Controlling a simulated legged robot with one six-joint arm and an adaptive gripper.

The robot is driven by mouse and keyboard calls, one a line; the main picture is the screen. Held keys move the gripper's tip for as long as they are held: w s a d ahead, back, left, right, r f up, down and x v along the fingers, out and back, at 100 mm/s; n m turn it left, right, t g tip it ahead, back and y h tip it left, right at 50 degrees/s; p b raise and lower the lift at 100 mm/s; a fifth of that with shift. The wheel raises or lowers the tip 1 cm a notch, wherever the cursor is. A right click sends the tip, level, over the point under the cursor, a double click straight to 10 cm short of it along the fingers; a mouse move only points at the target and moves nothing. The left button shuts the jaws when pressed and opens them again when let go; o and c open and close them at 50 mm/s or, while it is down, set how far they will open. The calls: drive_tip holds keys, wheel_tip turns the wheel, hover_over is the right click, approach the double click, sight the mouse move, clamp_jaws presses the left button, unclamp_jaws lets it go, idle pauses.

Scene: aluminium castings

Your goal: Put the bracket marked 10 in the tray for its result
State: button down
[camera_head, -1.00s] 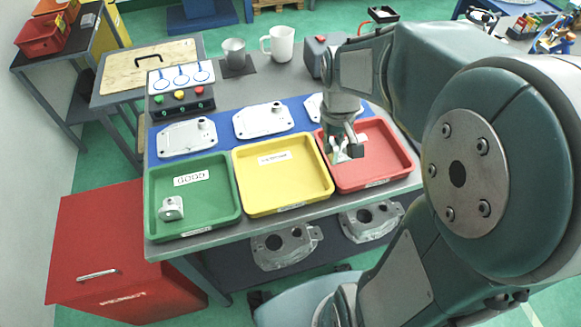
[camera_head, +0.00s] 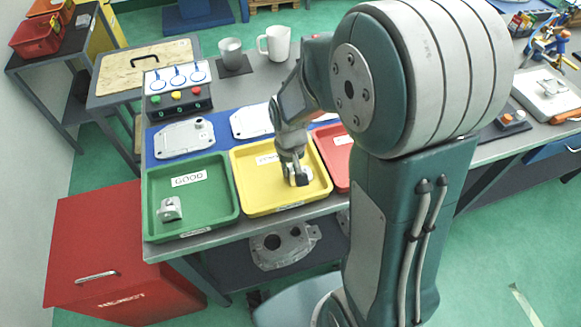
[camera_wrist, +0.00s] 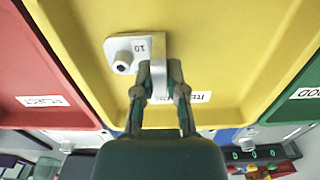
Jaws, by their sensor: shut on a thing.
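The bracket marked 10 (camera_wrist: 125,52) is a pale metal plate with a round boss and a printed number. It also shows small in the head view (camera_head: 300,178). My gripper (camera_wrist: 160,72) is shut on the bracket's upright part; the head view shows my gripper (camera_head: 294,170) over the right half of the yellow tray (camera_head: 262,207). I cannot tell whether the bracket touches the tray floor. The yellow tray's label is partly hidden. The green tray (camera_head: 150,190), labelled GOOD, is at the left. The red tray (camera_head: 335,160) is at the right, partly behind my arm.
Another bracket (camera_head: 170,209) lies in the green tray. Metal castings (camera_head: 185,138) lie on a blue mat behind the trays. A button box (camera_head: 180,98), a grey cup (camera_head: 231,54) and a white mug (camera_head: 275,43) stand farther back. The yellow tray's left half is clear.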

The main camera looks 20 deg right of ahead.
sight(290, 167)
drive_tip(key=c, duration=0.7)
unclamp_jaws()
wheel_tip(290, 167, up, 11)
drive_tip(key=s+d+r+t, duration=0.1)
drive_tip(key=s+r+t, duration=0.4)
drive_tip(key=s+r, duration=0.4)
drive_tip(key=s, duration=0.4)
drive_tip(key=shift+s+d+r+t, duration=0.15)
drive_tip(key=shift+s+r+t, duration=0.05)
drive_tip(key=shift+s+t, duration=0.15)
